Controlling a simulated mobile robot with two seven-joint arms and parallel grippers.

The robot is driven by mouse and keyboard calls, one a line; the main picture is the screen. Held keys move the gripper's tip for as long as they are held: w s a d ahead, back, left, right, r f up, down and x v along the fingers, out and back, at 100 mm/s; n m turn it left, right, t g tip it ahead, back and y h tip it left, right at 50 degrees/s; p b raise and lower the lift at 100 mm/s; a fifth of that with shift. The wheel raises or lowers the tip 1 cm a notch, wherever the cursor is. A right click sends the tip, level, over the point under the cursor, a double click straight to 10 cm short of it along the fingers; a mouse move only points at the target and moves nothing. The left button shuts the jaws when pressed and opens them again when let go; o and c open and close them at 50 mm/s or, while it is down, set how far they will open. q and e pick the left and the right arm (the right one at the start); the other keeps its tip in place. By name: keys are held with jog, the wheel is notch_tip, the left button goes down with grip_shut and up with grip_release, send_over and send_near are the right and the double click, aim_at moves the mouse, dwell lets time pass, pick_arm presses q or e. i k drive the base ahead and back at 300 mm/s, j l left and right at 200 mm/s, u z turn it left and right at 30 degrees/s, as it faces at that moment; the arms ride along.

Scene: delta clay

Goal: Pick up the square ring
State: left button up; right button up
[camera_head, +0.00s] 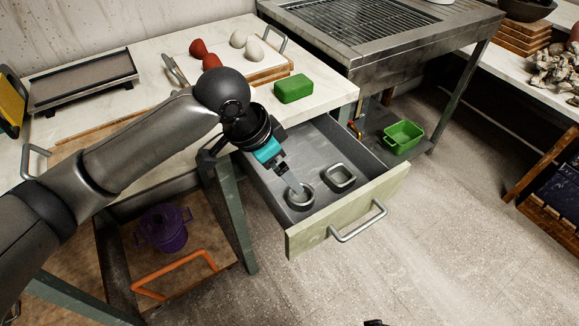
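The square ring (340,177), a small grey metal frame with rounded corners, lies on the floor of the open drawer (318,140). A round grey metal ring (301,203) lies left of it, nearer the drawer front. My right gripper is not clearly in view.
The drawer front (350,211) with its metal handle and the side walls bound the space. A green block (293,89) sits on the counter edge above the drawer. A green basket (403,137) stands on the low shelf behind. The floor at right is clear.

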aim_at(339, 177)
jog(key=i+l+u, duration=0.2)
jog(key=l, duration=0.35)
jog(key=i+l+u, duration=0.1)
jog(key=l+u, duration=0.15)
jog(key=l, duration=0.35)
jog(key=l+u, duration=0.2)
jog(key=l, duration=0.4)
jog(key=i, duration=0.05)
